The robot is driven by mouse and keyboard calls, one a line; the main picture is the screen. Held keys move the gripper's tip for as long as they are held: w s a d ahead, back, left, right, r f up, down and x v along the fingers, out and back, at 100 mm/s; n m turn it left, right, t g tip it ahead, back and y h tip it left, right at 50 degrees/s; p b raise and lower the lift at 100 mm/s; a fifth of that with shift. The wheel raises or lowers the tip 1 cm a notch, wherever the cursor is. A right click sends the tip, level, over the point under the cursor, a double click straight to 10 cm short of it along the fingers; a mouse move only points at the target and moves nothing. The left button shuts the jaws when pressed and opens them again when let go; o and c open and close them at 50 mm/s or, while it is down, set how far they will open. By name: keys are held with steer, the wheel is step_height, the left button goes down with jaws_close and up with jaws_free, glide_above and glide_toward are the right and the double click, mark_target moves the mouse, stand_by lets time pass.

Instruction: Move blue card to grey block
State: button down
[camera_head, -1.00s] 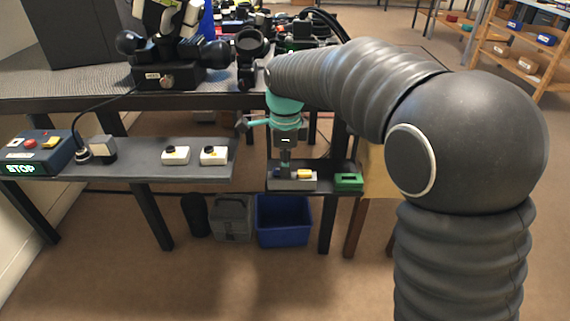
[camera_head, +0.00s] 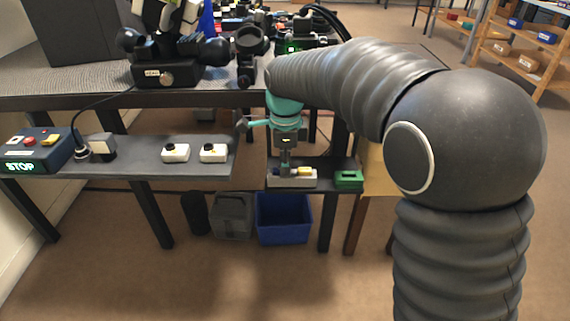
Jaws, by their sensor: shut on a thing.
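The grey block (camera_head: 292,183) sits on the small low shelf below the bench, near the middle of the view. A yellow piece (camera_head: 305,171) is at its top right. My gripper (camera_head: 285,171) points down at the top of the grey block, left of the yellow piece. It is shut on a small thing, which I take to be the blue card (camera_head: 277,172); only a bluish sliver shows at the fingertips. The fingers hide most of it, and I cannot tell whether it touches the block.
A green block (camera_head: 348,179) stands right of the grey block. A blue bin (camera_head: 283,219) and a grey container (camera_head: 232,216) stand below. Instruments crowd the bench above.

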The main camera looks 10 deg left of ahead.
steer(key=c, duration=1)
jaws_free()
step_height(320, 180, up, 12)
